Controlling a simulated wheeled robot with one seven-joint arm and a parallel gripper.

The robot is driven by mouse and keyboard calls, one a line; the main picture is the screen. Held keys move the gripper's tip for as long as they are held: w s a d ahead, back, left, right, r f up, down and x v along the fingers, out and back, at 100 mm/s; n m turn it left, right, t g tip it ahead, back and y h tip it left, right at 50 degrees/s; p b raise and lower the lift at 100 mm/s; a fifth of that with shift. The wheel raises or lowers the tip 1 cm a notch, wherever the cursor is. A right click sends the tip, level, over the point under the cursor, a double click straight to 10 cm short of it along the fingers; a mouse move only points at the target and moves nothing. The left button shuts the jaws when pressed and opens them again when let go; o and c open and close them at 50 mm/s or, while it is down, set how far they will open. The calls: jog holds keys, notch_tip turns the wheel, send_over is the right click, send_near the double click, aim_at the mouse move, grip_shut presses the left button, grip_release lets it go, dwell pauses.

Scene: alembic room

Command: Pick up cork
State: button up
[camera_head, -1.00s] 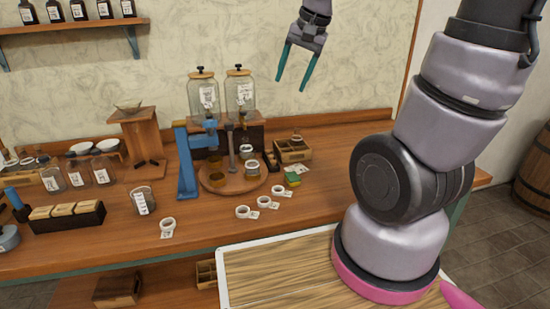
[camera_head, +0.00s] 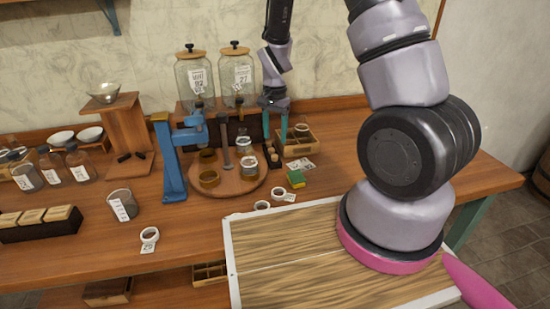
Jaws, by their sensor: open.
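My gripper (camera_head: 275,138) hangs over the back of the workbench with its two teal fingers pointing down. The fingers are apart, with nothing seen held between them. They come down between the round wooden stand (camera_head: 226,187) and a small open wooden box (camera_head: 299,147). A small dark piece with a tan part (camera_head: 273,157) shows just below the fingertips; it is too small to tell whether it is the cork. I cannot make out a cork for certain elsewhere. The box holds a small round item that is hard to tell.
A blue press (camera_head: 172,165), amber jars (camera_head: 209,178) and two tall glass jars (camera_head: 195,76) crowd the left and back. A green-yellow sponge (camera_head: 296,179) and white rings (camera_head: 278,193) lie in front. A white-rimmed wooden board (camera_head: 290,262) lies nearest.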

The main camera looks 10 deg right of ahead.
aim_at(275, 156)
jog(key=f, duration=0.8)
jog(key=shift+w, duration=0.25)
grip_shut()
